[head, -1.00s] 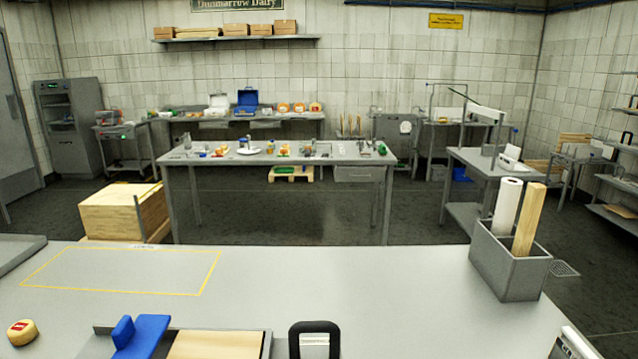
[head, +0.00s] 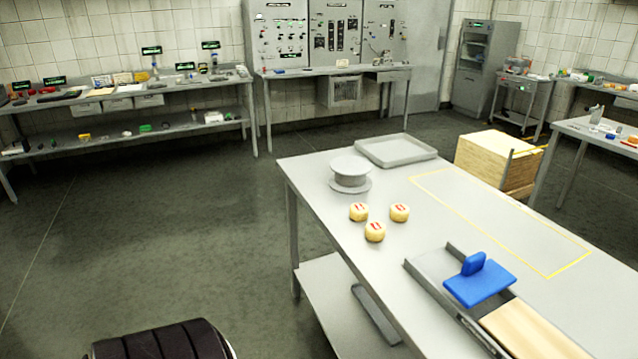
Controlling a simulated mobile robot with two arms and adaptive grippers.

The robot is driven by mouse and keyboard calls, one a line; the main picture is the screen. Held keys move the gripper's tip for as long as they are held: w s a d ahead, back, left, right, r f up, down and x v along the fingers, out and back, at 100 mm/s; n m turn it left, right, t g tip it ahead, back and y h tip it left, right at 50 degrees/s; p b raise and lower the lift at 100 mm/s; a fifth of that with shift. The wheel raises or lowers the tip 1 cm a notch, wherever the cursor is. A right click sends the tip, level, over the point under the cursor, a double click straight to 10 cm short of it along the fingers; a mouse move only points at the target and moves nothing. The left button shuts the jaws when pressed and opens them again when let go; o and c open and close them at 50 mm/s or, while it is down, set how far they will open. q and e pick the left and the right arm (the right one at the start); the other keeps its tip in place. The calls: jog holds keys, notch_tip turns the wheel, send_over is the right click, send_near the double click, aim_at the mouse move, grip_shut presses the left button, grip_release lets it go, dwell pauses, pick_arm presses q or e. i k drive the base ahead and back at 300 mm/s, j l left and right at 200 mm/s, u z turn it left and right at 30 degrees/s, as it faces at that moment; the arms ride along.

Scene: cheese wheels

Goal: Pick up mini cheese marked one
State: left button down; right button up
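Three small round yellow cheeses with red marks on top sit close together on the grey steel table (head: 335,205) in the head view. One is at the back left (head: 359,212), one at the right (head: 400,212) and one nearest the front (head: 375,232). All three lie flat and uncovered. The red marks are too small for me to tell which cheese is marked one. Neither of my grippers is in view.
A grey round stand (head: 351,174) and a shallow grey tray (head: 396,149) are behind the cheeses. A blue handled block (head: 480,282) sits on a grey trough (head: 425,268) to the front right. A yellow outlined area (head: 500,215) is empty.

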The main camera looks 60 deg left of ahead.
aim_at(358, 213)
jog(key=u, duration=1.5)
jog(key=i+j, duration=0.6)
jog(key=i+l+z, duration=0.05)
